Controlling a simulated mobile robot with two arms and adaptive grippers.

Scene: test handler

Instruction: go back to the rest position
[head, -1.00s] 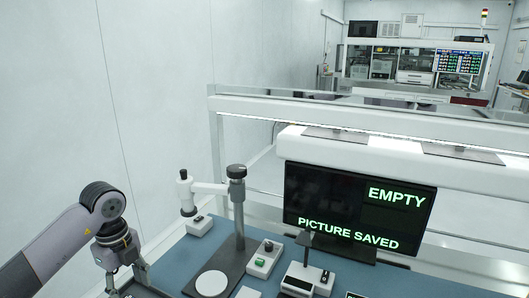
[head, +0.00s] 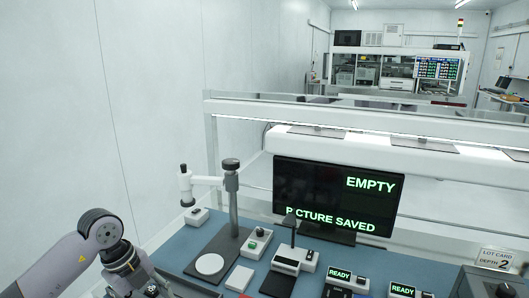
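My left arm comes in from the lower left. My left gripper (head: 148,284) is low over the left front of the blue bench, partly cut off by the bottom edge. Whether its fingers are open or shut cannot be made out. My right gripper is not in view. The monitor (head: 338,195) reads EMPTY and PICTURE SAVED. The microscope-like stand (head: 232,200) with a white round stage plate (head: 209,264) is on the bench to the right of my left gripper, apart from it.
A small box with a green button (head: 256,244) and a white device (head: 289,260) stand right of the stand. Two READY displays (head: 340,274) are at the front. A lot card reading DEPTH 2 (head: 495,260) stands at the right. A white wall is at the left.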

